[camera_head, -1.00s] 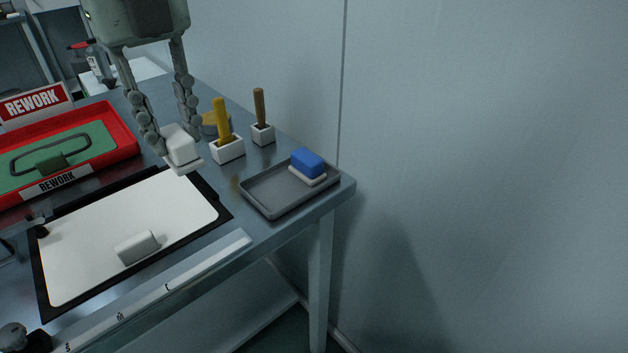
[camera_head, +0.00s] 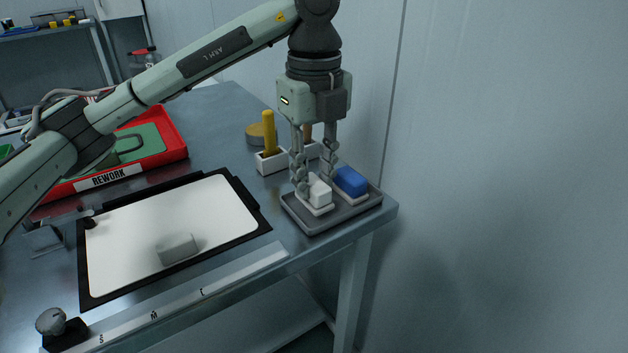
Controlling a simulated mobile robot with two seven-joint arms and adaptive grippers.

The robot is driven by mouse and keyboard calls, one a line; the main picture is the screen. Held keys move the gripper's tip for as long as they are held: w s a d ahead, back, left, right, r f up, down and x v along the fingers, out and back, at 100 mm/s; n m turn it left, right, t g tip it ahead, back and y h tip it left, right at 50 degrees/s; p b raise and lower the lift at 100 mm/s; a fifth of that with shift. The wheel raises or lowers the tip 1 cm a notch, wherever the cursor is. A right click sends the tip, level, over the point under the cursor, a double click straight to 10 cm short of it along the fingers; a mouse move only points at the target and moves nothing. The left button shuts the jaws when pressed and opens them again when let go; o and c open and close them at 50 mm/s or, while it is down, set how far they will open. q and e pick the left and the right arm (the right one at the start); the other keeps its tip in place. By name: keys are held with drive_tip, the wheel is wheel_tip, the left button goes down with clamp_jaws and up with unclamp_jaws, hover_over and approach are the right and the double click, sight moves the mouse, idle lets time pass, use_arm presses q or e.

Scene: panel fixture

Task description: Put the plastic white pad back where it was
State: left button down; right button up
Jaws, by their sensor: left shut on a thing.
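The white pad (camera_head: 319,193) is a small white block on a pale base. It is at the left part of the grey tray (camera_head: 337,221), beside a blue pad (camera_head: 350,182) that sits in the tray's right part. My left gripper (camera_head: 314,184) points down over the tray and is shut on the white pad, a finger on each side. I cannot tell whether the pad's base touches the tray floor. My right gripper is not in view.
A white board (camera_head: 150,215) with a black frame lies left of the tray, with a light grey block (camera_head: 177,249) on it. Yellow and brown handles stand in white holders behind. A red REWORK tray (camera_head: 176,142) is at the back left.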

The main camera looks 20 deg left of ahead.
use_arm(q)
drive_tip(key=shift+f, duration=0.55)
drive_tip(key=shift+f, duration=0.2)
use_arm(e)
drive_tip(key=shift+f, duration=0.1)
use_arm(q)
drive_tip(key=c, duration=1.7)
unclamp_jaws()
drive_tip(key=o, duration=0.4)
drive_tip(key=shift+o, duration=0.2)
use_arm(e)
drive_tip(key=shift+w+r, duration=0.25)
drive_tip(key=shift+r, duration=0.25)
